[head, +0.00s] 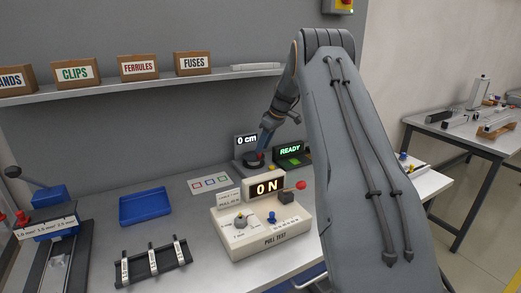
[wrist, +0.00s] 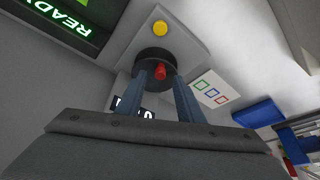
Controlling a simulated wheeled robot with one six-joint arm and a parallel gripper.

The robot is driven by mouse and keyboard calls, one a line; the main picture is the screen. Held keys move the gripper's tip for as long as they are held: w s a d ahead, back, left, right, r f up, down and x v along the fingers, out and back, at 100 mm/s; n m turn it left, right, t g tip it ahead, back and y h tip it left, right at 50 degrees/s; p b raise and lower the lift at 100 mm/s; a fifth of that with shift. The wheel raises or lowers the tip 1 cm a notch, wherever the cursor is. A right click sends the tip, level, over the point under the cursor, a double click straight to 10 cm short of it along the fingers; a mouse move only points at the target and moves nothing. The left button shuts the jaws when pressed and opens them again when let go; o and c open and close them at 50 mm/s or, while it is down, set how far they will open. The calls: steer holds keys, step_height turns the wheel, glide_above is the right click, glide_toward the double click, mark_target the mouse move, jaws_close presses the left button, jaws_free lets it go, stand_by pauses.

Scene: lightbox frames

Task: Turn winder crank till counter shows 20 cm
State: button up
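The winder (head: 240,160) stands at the back of the bench, with a counter (head: 246,140) that reads 0 cm in the head view. Its dark round crank disc (wrist: 157,68) has a red knob (wrist: 160,71), seen in the wrist view. My gripper (wrist: 163,75) points at the winder. Its two fingers are apart, one on each side of the red knob in the picture. I cannot tell whether they touch it. In the head view my gripper (head: 264,146) hides part of the winder. In the wrist view the counter is mostly hidden behind a finger.
A green READY display (head: 290,150) stands right of the winder. A yellow button (wrist: 160,27) is near the crank. A PULL TEST box (head: 262,228) reading 0 N stands in front. A blue tray (head: 146,206) lies to the left. A shelf (head: 130,81) with labelled boxes hangs above.

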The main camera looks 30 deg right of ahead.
mark_target(254, 157)
steer(key=shift+p+x, duration=0.4)
steer(key=shift+x, duration=1.25)
jaws_close()
steer(key=shift+s+a+m, duration=0.1)
steer(key=shift+a+m, duration=0.05)
steer(key=shift+m, duration=0.15)
